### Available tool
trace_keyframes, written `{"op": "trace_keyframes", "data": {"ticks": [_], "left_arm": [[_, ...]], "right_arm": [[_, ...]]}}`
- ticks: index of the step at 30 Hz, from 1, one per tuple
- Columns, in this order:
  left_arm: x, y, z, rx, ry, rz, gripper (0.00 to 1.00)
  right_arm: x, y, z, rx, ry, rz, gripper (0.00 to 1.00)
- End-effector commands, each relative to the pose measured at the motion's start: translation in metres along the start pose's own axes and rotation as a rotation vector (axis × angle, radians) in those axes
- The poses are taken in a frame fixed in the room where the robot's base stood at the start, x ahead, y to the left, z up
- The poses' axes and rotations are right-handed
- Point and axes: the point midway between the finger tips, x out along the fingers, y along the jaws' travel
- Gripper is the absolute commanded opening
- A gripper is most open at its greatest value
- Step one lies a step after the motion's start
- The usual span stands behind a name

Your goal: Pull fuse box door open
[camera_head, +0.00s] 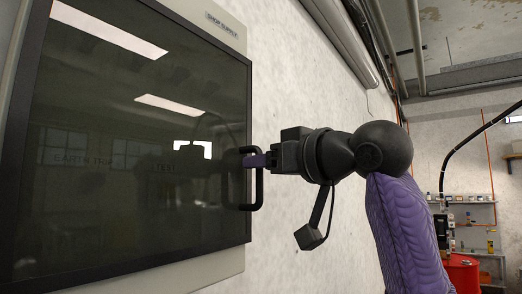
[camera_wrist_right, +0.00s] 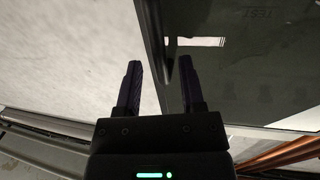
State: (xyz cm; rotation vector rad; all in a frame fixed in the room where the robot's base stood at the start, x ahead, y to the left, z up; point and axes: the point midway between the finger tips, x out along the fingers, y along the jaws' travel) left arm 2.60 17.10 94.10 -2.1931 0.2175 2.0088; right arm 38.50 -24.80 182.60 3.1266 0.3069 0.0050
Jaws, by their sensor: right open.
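The fuse box door (camera_head: 130,150) is a large dark glossy panel in a black frame, filling the left of the head view. It looks shut against its light grey box. A black bar handle (camera_head: 257,195) stands upright at the door's right edge. My right gripper (camera_head: 254,161) is at the handle, its purple fingers level with the bar's upper part. In the right wrist view, the gripper (camera_wrist_right: 160,64) has its fingers apart, with the door edge and a dark bar, likely the handle, between them. Contact cannot be told. My left gripper is not in view.
The pale wall (camera_head: 290,90) runs right of the box, with a label (camera_head: 222,25) on the box's upper right. A pipe (camera_head: 340,40) runs along the wall above my right arm. A red drum (camera_head: 462,272) and shelves (camera_head: 470,212) stand far back right.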

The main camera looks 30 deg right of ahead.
Motion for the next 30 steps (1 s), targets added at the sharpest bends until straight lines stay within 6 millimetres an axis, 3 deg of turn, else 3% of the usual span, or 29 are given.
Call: {"op": "trace_keyframes", "data": {"ticks": [10,17,30], "left_arm": [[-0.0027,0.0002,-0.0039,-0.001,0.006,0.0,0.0],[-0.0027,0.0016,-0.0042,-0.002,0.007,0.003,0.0],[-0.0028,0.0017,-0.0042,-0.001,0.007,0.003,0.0]], "right_arm": [[0.0089,-0.0001,0.001,0.0,0.0,0.0,0.48],[0.0087,-0.0001,0.0009,0.0,0.0,0.0,0.0],[0.0087,-0.0001,0.001,0.0,-0.001,0.0,0.0]]}}
